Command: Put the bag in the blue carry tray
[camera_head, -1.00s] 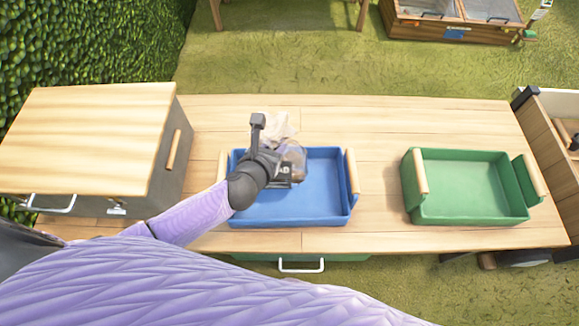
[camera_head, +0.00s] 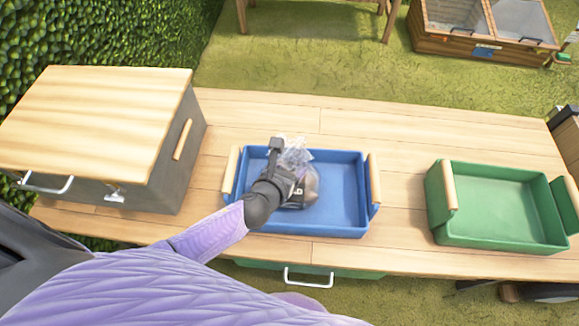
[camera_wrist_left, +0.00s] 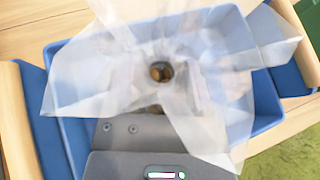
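The blue carry tray (camera_head: 345,205) stands on the wooden table, with a wooden handle at each end; its blue wall also shows in the left wrist view (camera_wrist_left: 75,135). The bag (camera_head: 311,186) is clear plastic with brown contents and a loose, flared top. My left gripper (camera_head: 292,182) is over the left half of the tray and appears shut on the bag. In the left wrist view the clear bag (camera_wrist_left: 85,75) spreads around the fingers and hides their tips. I cannot tell whether the bag touches the tray floor. My right gripper is out of view.
A green tray (camera_head: 505,205) stands to the right on the same table, with bare wood between the trays. A grey box with a wooden lid (camera_head: 95,115) stands at the left. The table's back strip is clear.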

